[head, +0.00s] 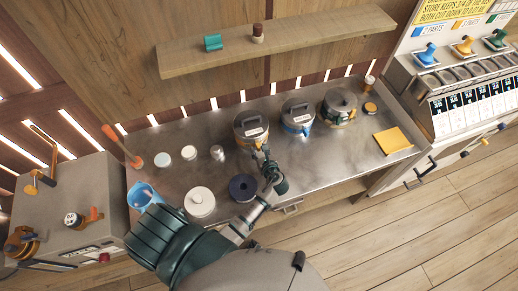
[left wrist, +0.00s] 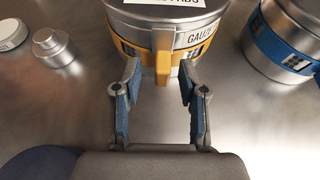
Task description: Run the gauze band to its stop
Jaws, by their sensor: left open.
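The gauze bin (head: 249,122) is a round metal bin with a lid and handle, the leftmost of three on the steel counter. In the left wrist view its yellow-orange gauze band (left wrist: 203,46) wraps the bin below the lid, beside a label reading GAUZE. An orange tab (left wrist: 163,62) on the band points toward me. My left gripper (head: 262,153) is at the front of this bin. In the left wrist view its open fingers (left wrist: 161,75) stand on both sides of the tab, with gaps visible. My right gripper is not in view.
A blue-banded bin (head: 297,118) and another lidded bin (head: 339,106) stand to the right. A dark round piece (head: 243,187) and a white lidded container (head: 200,202) sit near the front edge. A small metal canister (left wrist: 54,48) is left of the gauze bin. A yellow cloth (head: 393,140) lies at right.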

